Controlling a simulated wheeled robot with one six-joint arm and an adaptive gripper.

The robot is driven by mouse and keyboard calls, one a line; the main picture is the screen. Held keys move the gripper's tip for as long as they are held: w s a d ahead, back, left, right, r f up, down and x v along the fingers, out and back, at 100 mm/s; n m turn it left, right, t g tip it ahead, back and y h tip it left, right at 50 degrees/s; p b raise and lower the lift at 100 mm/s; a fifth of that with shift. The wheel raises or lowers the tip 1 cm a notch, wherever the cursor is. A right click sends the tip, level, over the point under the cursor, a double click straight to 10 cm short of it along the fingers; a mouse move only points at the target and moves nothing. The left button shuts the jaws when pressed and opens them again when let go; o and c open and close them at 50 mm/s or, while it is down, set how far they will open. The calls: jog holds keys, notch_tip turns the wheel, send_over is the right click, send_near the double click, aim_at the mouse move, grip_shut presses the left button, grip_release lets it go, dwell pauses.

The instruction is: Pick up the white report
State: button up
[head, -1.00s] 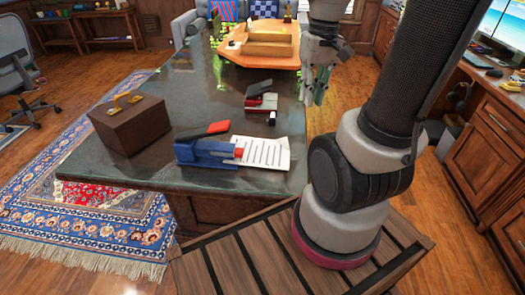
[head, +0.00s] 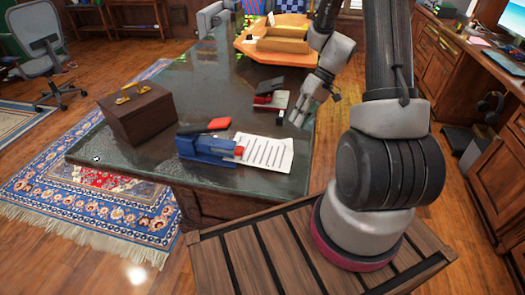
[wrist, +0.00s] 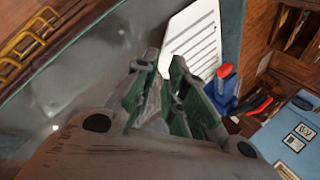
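The white report (head: 266,153) is a sheet with dark lines, lying flat near the front edge of the dark desk (head: 130,165). Its left end is beside a blue device with a red handle (head: 205,147), which hides part of that edge. My gripper (head: 299,116) is above the desk's right side, behind and a little right of the report, apart from it. In the wrist view the report (wrist: 200,30) shows just past the fingertips. My gripper (wrist: 163,64) has a gap between its green-padded fingers and holds nothing.
A brown box with a gold handle (head: 138,112) stands at the desk's left. A red and black item (head: 267,93) lies behind the report, near my gripper. An orange board (head: 270,52) with boxes is farther back.

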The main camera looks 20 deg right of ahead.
jog(key=x, duration=0.7)
jog(key=shift+s, duration=0.25)
grip_shut()
jog(key=shift+r, duration=0.15)
